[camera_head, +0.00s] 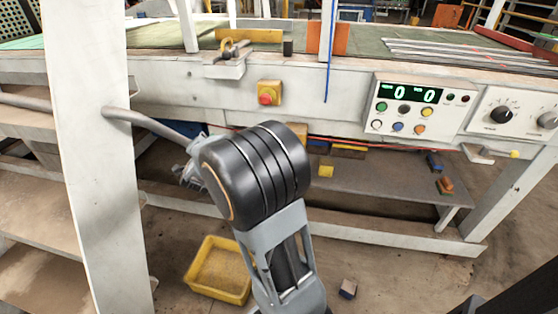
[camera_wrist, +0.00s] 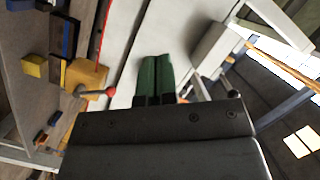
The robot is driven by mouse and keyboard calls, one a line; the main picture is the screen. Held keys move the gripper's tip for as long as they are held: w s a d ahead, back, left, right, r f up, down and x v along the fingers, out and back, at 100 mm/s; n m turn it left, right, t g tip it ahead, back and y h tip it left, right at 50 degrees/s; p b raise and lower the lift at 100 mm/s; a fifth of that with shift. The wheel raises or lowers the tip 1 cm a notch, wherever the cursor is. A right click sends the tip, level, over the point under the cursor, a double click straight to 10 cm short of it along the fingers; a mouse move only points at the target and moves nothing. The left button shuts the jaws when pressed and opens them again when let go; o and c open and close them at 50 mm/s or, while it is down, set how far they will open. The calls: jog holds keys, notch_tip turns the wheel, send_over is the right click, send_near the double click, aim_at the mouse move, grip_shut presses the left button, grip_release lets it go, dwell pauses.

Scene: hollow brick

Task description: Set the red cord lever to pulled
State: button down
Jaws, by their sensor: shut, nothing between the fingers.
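The red cord lever is a short metal rod with a red ball end (camera_wrist: 112,91). It sticks out from an orange-yellow box (camera_wrist: 85,76) left of my gripper in the wrist view. A thin red cord (camera_wrist: 98,38) runs up from near the box, and it also shows along the machine's lower edge in the head view (camera_head: 350,144). My gripper (camera_wrist: 155,62) has green fingers, which are together and empty. The fingers are apart from the ball, to its right. In the head view my arm hides the lever and the fingertips; the box (camera_head: 298,131) only partly shows.
The white machine frame (camera_head: 340,112) spans the view, with a red push button (camera_head: 266,98) and a control panel (camera_head: 412,106). A grey shelf (camera_head: 385,185) with several small blocks is below. A white post (camera_head: 88,150) stands left; a yellow crate (camera_head: 220,291) is on the floor.

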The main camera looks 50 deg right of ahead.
jog(key=s+d+f+m+g+h+b, duration=0.6)
jog(key=s+d+f+m+g+h, duration=0.2)
jog(key=f+m+g, duration=0.3)
jog(key=shift+d+f+m+g+h+b, duration=0.3)
jog(key=shift+d+g+h, duration=0.1)
jog(key=shift+h, duration=0.5)
jog(key=b+x, duration=0.2)
jog(key=x, duration=1.2)
jog(key=shift+s+r+m, duration=0.15)
jog(key=shift+r+m, duration=0.05)
jog(key=shift+m, duration=0.2)
